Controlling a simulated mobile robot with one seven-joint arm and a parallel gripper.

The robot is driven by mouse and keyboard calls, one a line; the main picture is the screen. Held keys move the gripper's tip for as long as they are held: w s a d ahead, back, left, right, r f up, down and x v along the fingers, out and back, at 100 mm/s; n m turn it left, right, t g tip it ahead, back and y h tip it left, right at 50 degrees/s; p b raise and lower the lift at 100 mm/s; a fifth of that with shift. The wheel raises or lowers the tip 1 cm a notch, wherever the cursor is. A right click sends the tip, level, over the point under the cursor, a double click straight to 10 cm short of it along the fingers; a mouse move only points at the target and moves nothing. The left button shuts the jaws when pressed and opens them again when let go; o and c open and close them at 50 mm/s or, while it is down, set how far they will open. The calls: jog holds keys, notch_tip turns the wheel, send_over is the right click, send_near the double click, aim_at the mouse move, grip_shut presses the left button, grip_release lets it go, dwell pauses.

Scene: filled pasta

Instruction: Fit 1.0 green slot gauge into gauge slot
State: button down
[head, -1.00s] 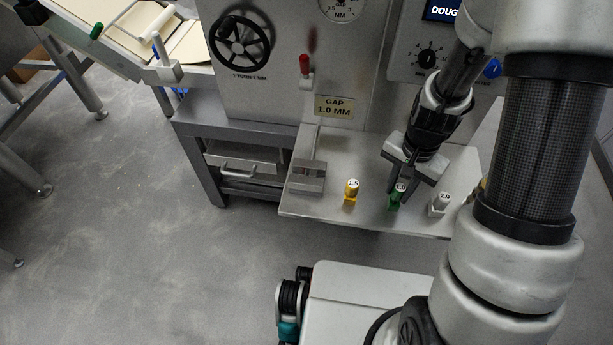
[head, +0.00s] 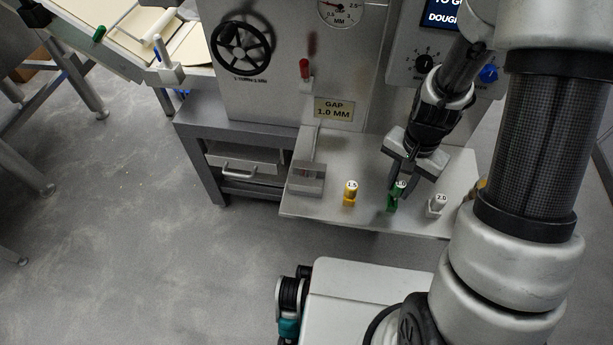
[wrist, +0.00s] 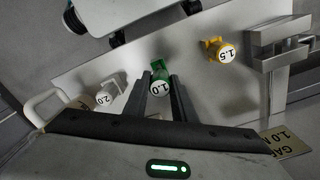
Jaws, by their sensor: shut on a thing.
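The green slot gauge marked 1.0 (head: 393,199) stands on the steel shelf (head: 330,208), between the yellow and the white gauge. My gripper (head: 402,187) reaches down to it from above and is shut on it. In the wrist view the green gauge (wrist: 159,80) sits between the tips of my two fingers (wrist: 160,92). I cannot tell whether its base touches the shelf. The slotted metal block (head: 307,178), apparently the gauge slot, is at the left end of the shelf. It also shows at the upper right in the wrist view (wrist: 280,45).
The yellow 1.5 gauge (head: 350,194) stands between the green gauge and the block. The white 2.0 gauge (head: 437,206) stands close on the right. The machine front with a "GAP 1.0 MM" label (head: 334,109) and a red-knobbed lever (head: 305,70) rises behind the shelf.

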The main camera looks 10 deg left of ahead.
jog(key=shift+r+p, duration=1.1)
jog(key=shift+r, duration=0.4)
